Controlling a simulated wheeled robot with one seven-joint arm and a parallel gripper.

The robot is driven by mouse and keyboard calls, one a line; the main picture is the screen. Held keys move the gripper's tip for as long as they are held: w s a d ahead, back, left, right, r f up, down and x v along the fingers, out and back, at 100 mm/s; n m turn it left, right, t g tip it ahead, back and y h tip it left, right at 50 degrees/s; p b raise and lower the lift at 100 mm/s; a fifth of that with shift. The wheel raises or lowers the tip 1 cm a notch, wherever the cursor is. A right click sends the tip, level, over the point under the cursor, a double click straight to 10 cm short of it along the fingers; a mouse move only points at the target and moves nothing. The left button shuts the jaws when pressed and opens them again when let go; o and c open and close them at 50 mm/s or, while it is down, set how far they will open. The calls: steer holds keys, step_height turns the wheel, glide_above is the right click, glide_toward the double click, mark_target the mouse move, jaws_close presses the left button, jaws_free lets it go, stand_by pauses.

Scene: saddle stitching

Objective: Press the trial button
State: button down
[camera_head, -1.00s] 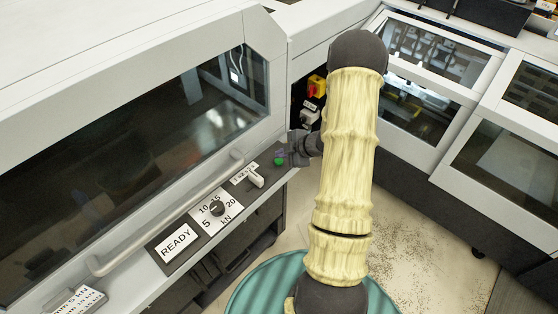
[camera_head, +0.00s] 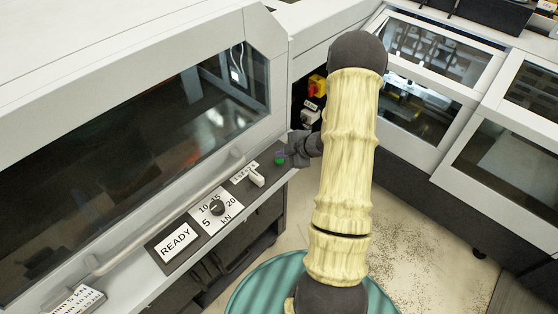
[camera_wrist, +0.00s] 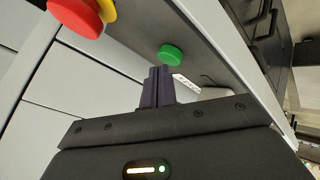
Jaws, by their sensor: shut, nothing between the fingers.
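The green button (camera_head: 279,161) sits at the right end of the control strip on the machine's front ledge. It also shows in the wrist view (camera_wrist: 171,54), just beyond my fingertips and slightly to their right. My gripper (camera_head: 284,155) is at the button's upper right in the head view, very close to it. In the wrist view its dark fingers (camera_wrist: 160,72) are together with nothing between them. I cannot tell whether the tips touch the button. No lettering is readable beside the button.
A switch lever (camera_head: 256,177), a force dial (camera_head: 217,208) and a READY display (camera_head: 175,243) lie along the strip. A long handle bar (camera_head: 170,214) runs beside them. A red knob on yellow (camera_head: 316,86) is behind my gripper; a red button (camera_wrist: 76,16) shows in the wrist view.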

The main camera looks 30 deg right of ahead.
mark_target(283, 160)
steer(key=shift+f+b, duration=0.4)
steer(key=shift+f, duration=0.1)
stand_by(0.8)
stand_by(0.4)
steer(key=shift+r+p, duration=0.85)
steer(key=shift+r, duration=0.1)
steer(key=shift+r+p, duration=2.15)
steer(key=shift+r, duration=0.4)
steer(key=shift+f, duration=0.1)
